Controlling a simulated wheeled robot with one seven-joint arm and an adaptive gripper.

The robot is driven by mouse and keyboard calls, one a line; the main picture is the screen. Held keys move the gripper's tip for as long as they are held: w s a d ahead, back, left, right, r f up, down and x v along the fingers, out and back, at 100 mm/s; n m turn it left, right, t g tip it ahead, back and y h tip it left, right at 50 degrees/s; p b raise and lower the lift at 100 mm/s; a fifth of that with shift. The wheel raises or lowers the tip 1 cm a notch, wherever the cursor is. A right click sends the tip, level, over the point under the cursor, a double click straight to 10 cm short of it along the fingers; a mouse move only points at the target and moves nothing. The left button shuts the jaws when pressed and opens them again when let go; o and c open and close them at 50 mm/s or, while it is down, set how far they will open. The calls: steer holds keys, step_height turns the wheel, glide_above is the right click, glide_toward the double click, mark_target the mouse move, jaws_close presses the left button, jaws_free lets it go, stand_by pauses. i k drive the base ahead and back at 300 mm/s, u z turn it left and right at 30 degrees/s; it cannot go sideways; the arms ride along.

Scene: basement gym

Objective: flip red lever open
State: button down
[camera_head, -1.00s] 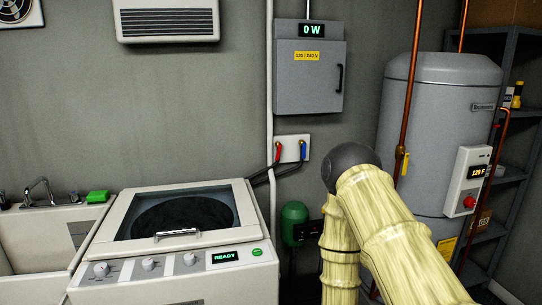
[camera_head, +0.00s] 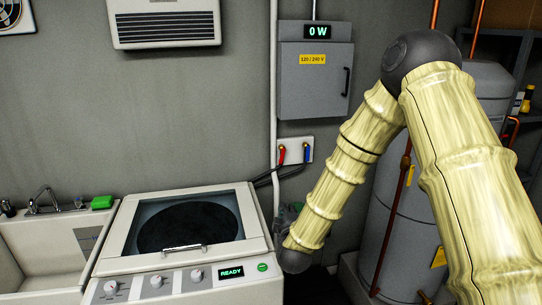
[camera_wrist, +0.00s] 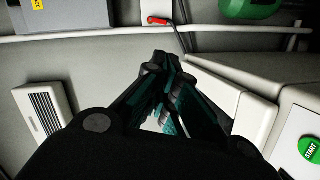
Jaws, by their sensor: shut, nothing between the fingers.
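The red lever (camera_head: 282,154) is on the left of a white wall box, beside a blue lever (camera_head: 307,152), in the head view. It also shows in the wrist view (camera_wrist: 157,20) at the top, with a dark hose leading off it. My gripper (camera_wrist: 160,58) is shut and empty in the wrist view. Its fingertips point toward the red lever and appear apart from it.
The washing machine (camera_head: 150,262) stands below and left of the levers. A grey electric panel (camera_head: 313,95) hangs above them. A white vertical pipe (camera_head: 273,90) runs beside them. The water heater (camera_head: 395,245) is partly behind my arm. A green canister (camera_wrist: 250,8) shows in the wrist view.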

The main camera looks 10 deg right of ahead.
mark_target(282, 155)
steer(key=i, duration=1.25)
